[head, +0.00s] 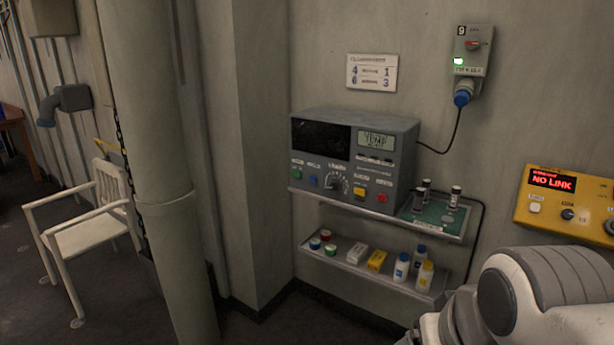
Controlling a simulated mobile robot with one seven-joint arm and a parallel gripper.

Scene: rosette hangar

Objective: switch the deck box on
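No label that I can read says "deck box". A grey box (405,150) stands on a wall shelf (448,234), with a dark window (320,138) and a pale, lit screen (376,140) whose text I cannot read. Its front has a round knob (337,183) and green, blue, yellow and red buttons. A yellow box (580,187) on the wall at right has a display (552,180) reading "NO LINK" in red, a white button (534,207) and a dark blue knob (567,214). Its right side is cut off by the frame. My gripper is out of view.
A wall socket (470,45) marked 9 has a red switch, a green light and a blue plug (461,98) cabled towards the grey box. Vials, bottles and small boxes fill the shelves. A pillar (160,150) and white chair (85,230) stand left. My arm fills the lower right.

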